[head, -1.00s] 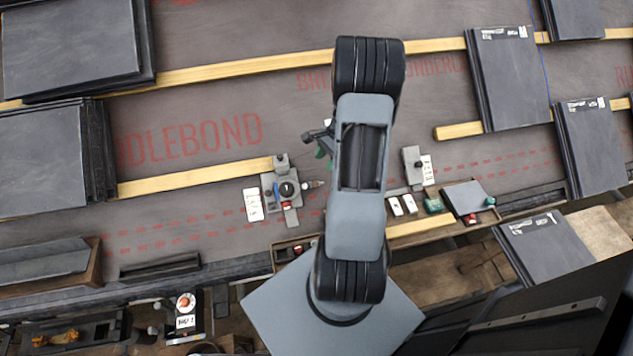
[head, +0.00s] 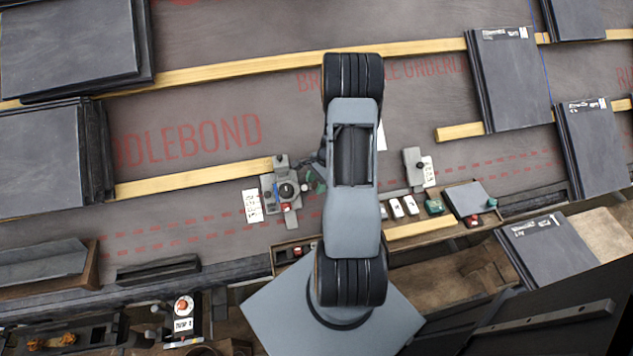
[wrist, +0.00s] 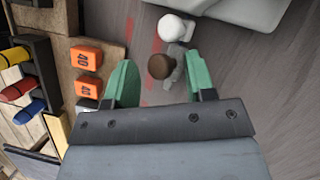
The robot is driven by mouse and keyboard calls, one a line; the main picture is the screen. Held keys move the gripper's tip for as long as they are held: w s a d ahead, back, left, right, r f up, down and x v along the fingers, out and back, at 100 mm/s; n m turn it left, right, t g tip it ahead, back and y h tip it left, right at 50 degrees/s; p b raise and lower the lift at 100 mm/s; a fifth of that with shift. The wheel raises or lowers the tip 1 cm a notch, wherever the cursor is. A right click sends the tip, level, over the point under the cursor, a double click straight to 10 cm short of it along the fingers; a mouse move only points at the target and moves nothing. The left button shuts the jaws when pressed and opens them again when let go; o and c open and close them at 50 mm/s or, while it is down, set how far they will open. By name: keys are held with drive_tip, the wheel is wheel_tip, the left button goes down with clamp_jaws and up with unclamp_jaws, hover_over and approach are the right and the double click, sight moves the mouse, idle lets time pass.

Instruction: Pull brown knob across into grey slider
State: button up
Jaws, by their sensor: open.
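In the wrist view a round brown knob (wrist: 160,66) shows between the two green fingertips of my gripper (wrist: 161,76). My gripper is open, and I cannot tell whether either finger touches the knob. A grey piece (wrist: 178,75) lies beside and beneath the knob; I cannot tell whether it is the slider. A pale round knob (wrist: 172,28) is just beyond. In the head view my gripper (head: 314,180) is at the right side of a grey fixture (head: 268,183) with a dark round dial. The brown knob is not clear there, being small and partly covered by my gripper.
Two orange blocks marked 40 (wrist: 86,58) lie left of my gripper, near red, yellow and blue cylinders (wrist: 17,88). In the head view a second grey fixture (head: 413,168) stands to the right. Wooden battens and stacked slates (head: 65,45) surround the open membrane.

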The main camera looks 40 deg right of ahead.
drive_tip(key=shift+c, duration=0.5)
clamp_jaws()
